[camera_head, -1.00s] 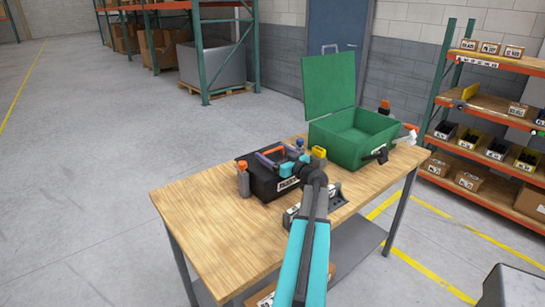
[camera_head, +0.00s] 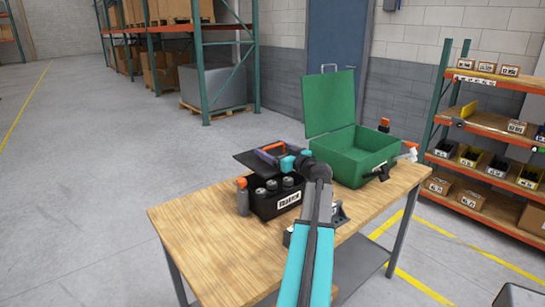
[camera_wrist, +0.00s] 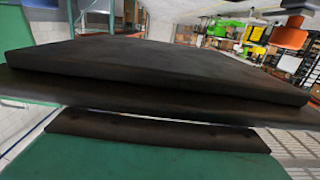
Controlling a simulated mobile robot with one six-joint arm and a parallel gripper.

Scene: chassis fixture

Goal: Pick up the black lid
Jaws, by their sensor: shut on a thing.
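The black lid (camera_head: 246,161) is in the air, tilted, above and behind the open black box (camera_head: 263,206) in the head view. My gripper (camera_head: 270,155) is shut on the lid near its orange handle (camera_head: 271,146). The exact finger contact is too small to make out. In the wrist view the lid (camera_wrist: 160,72) fills much of the picture as a dark slab. The fingertips do not show clearly there. The box stands on the wooden table with several grey cylinders (camera_head: 272,187) in it.
An orange-topped grey bottle (camera_head: 242,197) stands left of the box. A green case (camera_head: 355,160) with its lid up stands to the right, with small tools beside it. The left part of the wooden table (camera_head: 205,225) is clear. Orange shelves (camera_head: 485,120) stand further right.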

